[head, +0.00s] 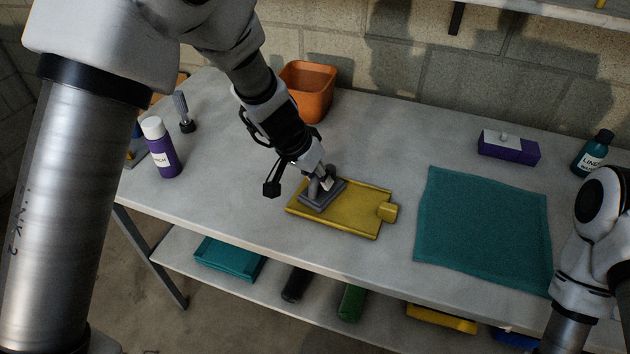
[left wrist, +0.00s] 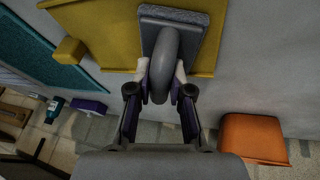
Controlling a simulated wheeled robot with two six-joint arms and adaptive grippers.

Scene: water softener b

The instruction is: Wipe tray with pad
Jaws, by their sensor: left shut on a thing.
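The yellow tray (head: 358,213) lies flat on the grey table, with a small block-like handle at its right end. The grey pad (head: 318,198) sits on the left part of the tray. My left gripper (head: 325,180) reaches down from above and is shut on the pad's handle. In the left wrist view the fingers (left wrist: 162,85) close around the rounded grey handle of the pad (left wrist: 185,25), and the tray (left wrist: 105,30) lies beneath it. Part of the pad is hidden by the gripper. My right gripper is not in view; only part of my right arm shows at the right edge.
A teal cloth (head: 483,230) lies right of the tray. An orange bin (head: 308,90) stands behind it. A purple bottle (head: 162,150) and a brush (head: 183,113) stand at the left. A purple box (head: 508,148) and a teal bottle (head: 592,155) are at the back right.

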